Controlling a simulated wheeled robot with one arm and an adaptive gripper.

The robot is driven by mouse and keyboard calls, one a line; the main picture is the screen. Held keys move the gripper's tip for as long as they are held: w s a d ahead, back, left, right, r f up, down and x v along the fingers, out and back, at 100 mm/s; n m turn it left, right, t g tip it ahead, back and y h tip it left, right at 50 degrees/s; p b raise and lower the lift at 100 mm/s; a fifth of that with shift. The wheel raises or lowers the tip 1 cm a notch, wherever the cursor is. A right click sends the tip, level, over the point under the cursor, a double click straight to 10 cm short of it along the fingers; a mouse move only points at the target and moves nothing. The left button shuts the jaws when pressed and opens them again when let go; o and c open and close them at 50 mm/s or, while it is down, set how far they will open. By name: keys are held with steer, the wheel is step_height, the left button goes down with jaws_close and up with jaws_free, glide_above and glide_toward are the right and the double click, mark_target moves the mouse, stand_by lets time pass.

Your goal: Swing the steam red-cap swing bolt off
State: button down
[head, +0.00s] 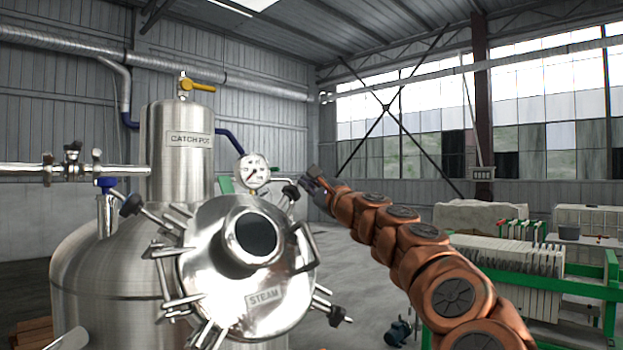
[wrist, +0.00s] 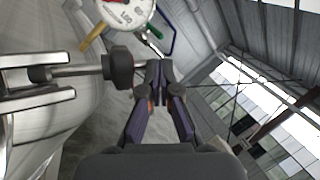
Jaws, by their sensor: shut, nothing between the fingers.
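The round steel STEAM lid (head: 207,262) has several swing bolts around its rim. In the head view, a bolt with a dark knob (head: 290,192) stands at the lid's upper right, just left of my gripper (head: 314,180). In the wrist view, this seems to be the bolt whose dark knob (wrist: 118,68) lies just left of my fingertips (wrist: 160,72). No red cap is clear in the head view. My gripper is shut and empty; contact with the knob cannot be told.
A pressure gauge (head: 254,171) stands above the lid, close to the bolt; it also shows in the wrist view (wrist: 126,10). A steel catch pot (head: 176,160) rises behind. A green-framed plate press (head: 510,270) stands at right. Open floor lies between.

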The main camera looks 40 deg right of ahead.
steer(key=shift+w+d+f+p, duration=0.15)
steer(key=shift+w+d, duration=0.05)
steer(key=shift+w, duration=0.4)
steer(key=shift+w+d+f+p, duration=0.1)
steer(key=shift+w+d+p, duration=0.05)
steer(key=shift+w, duration=0.45)
steer(key=shift+d, duration=0.1)
steer(key=s+d+r+b, duration=0.1)
steer(key=s+d, duration=0.2)
steer(key=s, duration=1)
steer(key=shift+s+d+r, duration=0.15)
steer(key=shift+d+r, duration=0.05)
steer(key=shift+d, duration=0.1)
